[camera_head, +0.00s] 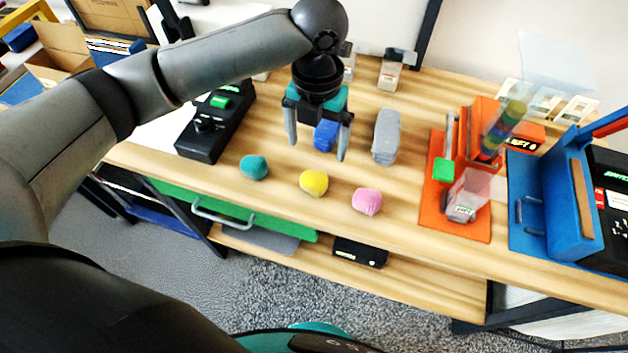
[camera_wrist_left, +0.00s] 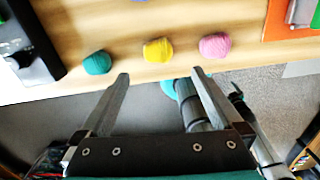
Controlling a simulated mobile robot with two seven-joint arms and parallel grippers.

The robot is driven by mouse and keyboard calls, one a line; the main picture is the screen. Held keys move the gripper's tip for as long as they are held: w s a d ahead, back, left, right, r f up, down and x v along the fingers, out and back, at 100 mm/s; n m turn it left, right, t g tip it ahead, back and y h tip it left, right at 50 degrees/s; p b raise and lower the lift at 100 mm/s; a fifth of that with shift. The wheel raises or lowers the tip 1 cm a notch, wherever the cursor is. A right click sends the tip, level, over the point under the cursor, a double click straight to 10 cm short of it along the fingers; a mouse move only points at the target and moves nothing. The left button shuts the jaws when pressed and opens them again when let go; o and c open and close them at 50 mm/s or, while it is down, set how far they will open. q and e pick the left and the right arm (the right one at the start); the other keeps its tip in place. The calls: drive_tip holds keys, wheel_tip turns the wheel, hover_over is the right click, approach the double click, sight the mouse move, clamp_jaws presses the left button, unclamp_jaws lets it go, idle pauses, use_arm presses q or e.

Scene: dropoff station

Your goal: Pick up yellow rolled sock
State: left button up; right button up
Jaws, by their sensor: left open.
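The yellow rolled sock (camera_head: 313,183) lies on the wooden table near its front edge, between a teal rolled sock (camera_head: 254,167) and a pink rolled sock (camera_head: 367,201). In the left wrist view the yellow sock (camera_wrist_left: 158,50) shows ahead of the fingertips, midway between the teal sock (camera_wrist_left: 97,62) and the pink sock (camera_wrist_left: 215,45). My left gripper (camera_head: 316,150) is open and empty, pointing down above the table, a little behind the yellow sock in the head view. My right gripper is not in view.
A blue object (camera_head: 325,135) shows between my left fingers, and a grey object (camera_head: 386,137) stands to their right. A black control box (camera_head: 215,122) lies left. An orange stand (camera_head: 455,212) and a blue case (camera_head: 553,205) are right. Bare table surrounds the socks.

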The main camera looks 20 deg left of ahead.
sight(314, 178)
use_arm(q)
wheel_tip(314, 178, down, 7)
drive_tip(key=shift+f+b, duration=0.1)
drive_tip(key=shift+b, duration=0.4)
drive_tip(key=shift+a+f+b, duration=0.15)
drive_tip(key=shift+f+b, duration=0.1)
drive_tip(key=shift+f, duration=1.1)
drive_tip(key=shift+a+f+b, duration=0.1)
drive_tip(key=shift+f+b, duration=0.1)
drive_tip(key=shift+f, duration=1.1)
drive_tip(key=shift+c, duration=0.2)
drive_tip(key=c, duration=1.2)
